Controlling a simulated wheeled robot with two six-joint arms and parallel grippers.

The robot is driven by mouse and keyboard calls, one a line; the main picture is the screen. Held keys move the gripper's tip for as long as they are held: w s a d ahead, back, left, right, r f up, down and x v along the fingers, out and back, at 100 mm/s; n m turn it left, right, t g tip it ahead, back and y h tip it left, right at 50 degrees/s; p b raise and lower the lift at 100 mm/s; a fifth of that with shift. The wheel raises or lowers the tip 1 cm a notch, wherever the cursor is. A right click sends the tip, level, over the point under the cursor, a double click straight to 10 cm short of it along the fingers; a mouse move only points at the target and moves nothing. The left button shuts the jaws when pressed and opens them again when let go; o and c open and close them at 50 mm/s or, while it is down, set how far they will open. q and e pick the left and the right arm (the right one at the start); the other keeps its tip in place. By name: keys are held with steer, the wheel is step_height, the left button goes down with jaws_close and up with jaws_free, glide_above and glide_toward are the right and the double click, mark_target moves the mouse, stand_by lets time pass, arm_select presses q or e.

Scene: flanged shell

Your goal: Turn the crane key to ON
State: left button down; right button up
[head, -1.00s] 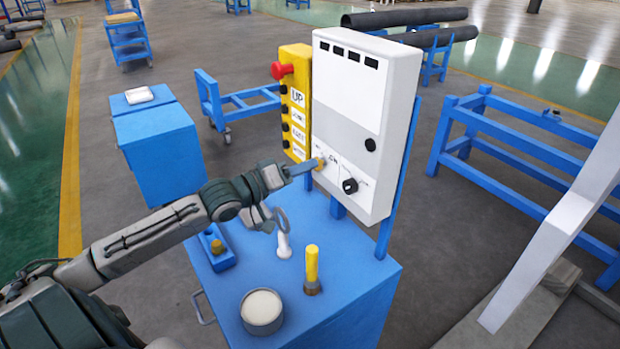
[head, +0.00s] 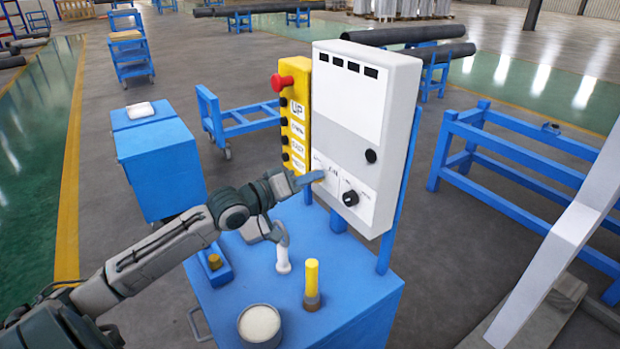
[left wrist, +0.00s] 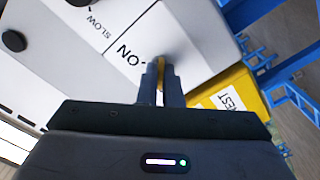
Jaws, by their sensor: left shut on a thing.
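The grey-white control panel (head: 345,125) stands upright at the back of the blue cabinet. My left gripper (head: 318,177) reaches its lower left front, beside the ON lettering. In the left wrist view my left gripper (left wrist: 160,82) is shut on the small brass-coloured crane key (left wrist: 161,68), close to the panel face. The ON label (left wrist: 128,55) is just left of the fingertips there, and SLOW is farther up left. The fingers hide most of the key, so I cannot tell its exact setting. A black knob (head: 350,198) is right of the gripper. My right gripper is not in view.
A yellow button box (head: 295,125) with a red button adjoins the panel's left side. On the cabinet top (head: 340,305) stand a white-topped tin (head: 259,324), a yellow-handled tool (head: 312,280) and a white upright piece (head: 283,258). A blue rack (head: 520,165) is at right.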

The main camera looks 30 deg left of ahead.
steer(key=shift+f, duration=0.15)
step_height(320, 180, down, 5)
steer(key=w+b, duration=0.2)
steer(key=b, duration=0.4)
arm_select(q)
steer(key=shift+d+m+b, duration=0.1)
steer(key=shift+m+b, duration=1.35)
steer(key=shift+m, duration=7.45)
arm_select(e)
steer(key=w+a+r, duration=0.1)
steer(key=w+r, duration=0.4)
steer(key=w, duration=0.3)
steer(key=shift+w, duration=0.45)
arm_select(q)
steer(key=c, duration=1.6)
jaws_free()
